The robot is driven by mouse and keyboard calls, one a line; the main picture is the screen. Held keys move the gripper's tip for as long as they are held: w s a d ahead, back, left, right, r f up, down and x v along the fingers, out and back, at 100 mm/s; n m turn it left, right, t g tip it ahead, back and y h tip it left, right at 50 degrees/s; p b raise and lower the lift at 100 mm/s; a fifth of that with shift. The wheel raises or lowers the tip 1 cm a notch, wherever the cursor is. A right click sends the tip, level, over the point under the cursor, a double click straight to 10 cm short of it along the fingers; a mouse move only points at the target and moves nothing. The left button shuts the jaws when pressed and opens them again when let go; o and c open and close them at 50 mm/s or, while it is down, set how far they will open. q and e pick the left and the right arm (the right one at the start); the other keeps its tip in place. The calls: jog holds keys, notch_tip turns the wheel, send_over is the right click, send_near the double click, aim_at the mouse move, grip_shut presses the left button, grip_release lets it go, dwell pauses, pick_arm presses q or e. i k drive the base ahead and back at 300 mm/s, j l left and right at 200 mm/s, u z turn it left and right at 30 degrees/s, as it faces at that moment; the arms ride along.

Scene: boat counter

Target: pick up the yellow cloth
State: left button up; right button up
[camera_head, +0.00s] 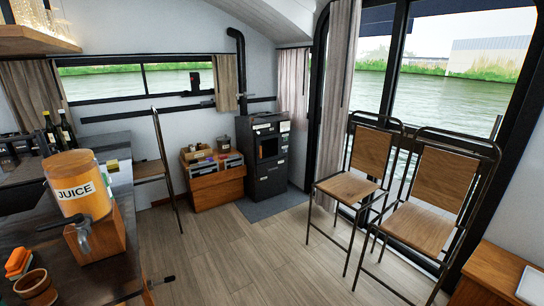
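I cannot make out a yellow cloth for certain. A small yellow patch (112,166) shows on the far part of the dark counter, beside a pale box-like thing; it is too small to tell what it is. An orange object (18,262) lies on the near left of the counter (105,278), behind a wooden cup; its kind is unclear. Neither of my grippers is seen in the head view.
A juice dispenser (78,185) stands on a wooden block on the counter, near a wooden cup (36,288). Dark bottles (52,132) stand behind. Two tall chairs (355,180) stand by the right window. A stove (268,155) and wooden crates (215,185) are at the back. The middle floor is clear.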

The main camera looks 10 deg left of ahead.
aim_at(113, 164)
jog(key=i+l+u, duration=0.1)
jog(key=i, duration=1)
jog(key=i+u, duration=0.3)
jog(key=i, duration=0.2)
jog(key=i+l+u, duration=0.1)
jog(key=i+u, duration=0.2)
jog(key=i, duration=0.15)
jog(key=i+u, duration=0.3)
jog(key=i+l+u, duration=0.15)
jog(key=i+u, duration=0.15)
jog(key=i, duration=0.25)
jog(key=i+l+u, duration=0.3)
jog(key=i+j, duration=0.1)
